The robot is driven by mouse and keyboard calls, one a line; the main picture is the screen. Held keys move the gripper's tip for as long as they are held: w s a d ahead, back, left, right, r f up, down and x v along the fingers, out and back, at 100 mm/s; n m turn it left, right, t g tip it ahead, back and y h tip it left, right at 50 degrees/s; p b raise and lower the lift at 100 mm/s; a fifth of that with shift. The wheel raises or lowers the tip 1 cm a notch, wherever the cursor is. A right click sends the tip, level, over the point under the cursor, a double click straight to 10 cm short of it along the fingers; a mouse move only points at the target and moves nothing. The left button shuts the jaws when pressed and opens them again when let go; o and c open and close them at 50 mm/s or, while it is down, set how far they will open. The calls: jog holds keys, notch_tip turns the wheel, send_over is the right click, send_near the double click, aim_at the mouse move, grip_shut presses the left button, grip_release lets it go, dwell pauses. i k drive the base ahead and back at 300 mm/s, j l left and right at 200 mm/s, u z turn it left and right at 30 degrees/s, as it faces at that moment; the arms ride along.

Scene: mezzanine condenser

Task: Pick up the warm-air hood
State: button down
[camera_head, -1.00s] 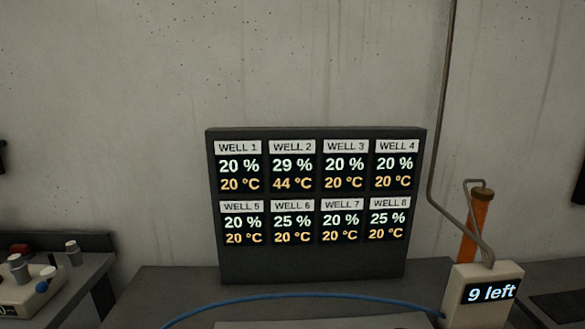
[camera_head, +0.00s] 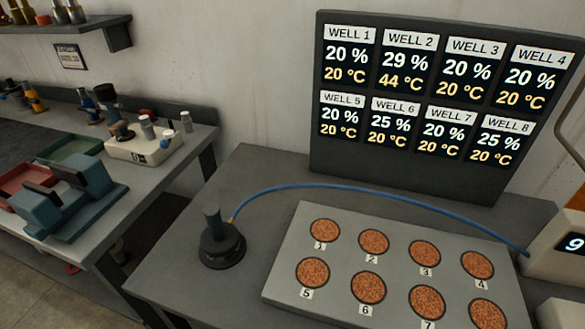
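The warm-air hood appears to be the dark round piece with an upright handle (camera_head: 221,247) on the grey table, left of the well plate. A blue hose (camera_head: 370,190) runs from it, arching to the right, to a pale box (camera_head: 562,245) at the right edge. The well plate (camera_head: 285,262) is a light slab with numbered round wells filled with reddish-brown grains; well 8 is cut off at the bottom. My gripper is not in view.
A dark display board (camera_head: 400,180) stands behind the plate; well 2 reads 29 % and 44 °C. A separate bench (camera_head: 150,185) at left holds trays, a blue-grey device and a white block with knobs. A gap separates the two tables. The grey table (camera_head: 165,275) is clear around the hood.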

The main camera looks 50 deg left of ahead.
aim_at(219, 241)
jog(key=u, duration=2.25)
